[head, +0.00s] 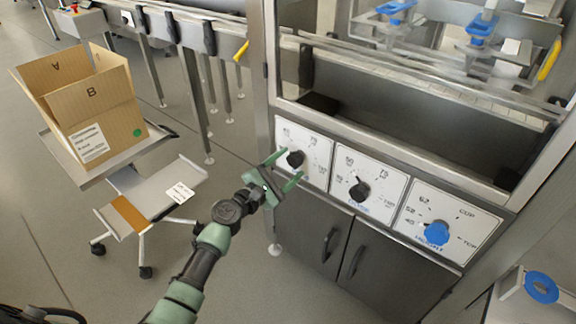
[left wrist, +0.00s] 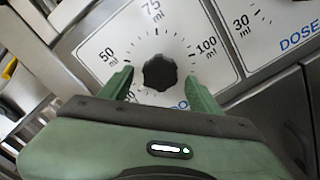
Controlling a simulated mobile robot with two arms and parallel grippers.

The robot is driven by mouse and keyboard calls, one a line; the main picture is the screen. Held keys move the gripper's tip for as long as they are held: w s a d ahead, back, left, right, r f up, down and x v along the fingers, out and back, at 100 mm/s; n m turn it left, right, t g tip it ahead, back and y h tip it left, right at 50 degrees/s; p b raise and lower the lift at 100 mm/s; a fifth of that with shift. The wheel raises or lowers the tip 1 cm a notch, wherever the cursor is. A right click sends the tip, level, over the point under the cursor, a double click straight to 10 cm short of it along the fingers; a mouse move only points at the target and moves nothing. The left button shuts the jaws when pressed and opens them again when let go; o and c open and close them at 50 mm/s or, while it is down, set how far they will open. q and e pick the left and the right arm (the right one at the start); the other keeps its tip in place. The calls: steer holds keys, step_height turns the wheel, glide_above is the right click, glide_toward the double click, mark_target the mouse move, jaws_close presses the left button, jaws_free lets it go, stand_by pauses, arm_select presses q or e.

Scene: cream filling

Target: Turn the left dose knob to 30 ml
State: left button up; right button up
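The left dose knob (head: 296,158) is black and sits on the leftmost white dial plate of the machine front. In the left wrist view this black knob (left wrist: 160,72) lies between my two green fingers, with 50, 75 and 100 ml marks around it. The lower part of its scale is partly hidden by my gripper, and I cannot tell where its pointer stands. My left gripper (head: 281,170) is open in front of the knob; the fingers flank it with gaps on both sides. My right gripper is not in view.
A second dial plate with a black knob (head: 360,191) and a third with a blue knob (head: 437,233) are to the right. Dark cabinet doors (head: 325,240) are below. An open cardboard box (head: 90,105) stands on a cart at the left.

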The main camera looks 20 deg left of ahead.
arm_select(q)
steer(key=shift+s+a, duration=0.15)
steer(key=shift+s, duration=0.15)
steer(key=v, duration=0.7)
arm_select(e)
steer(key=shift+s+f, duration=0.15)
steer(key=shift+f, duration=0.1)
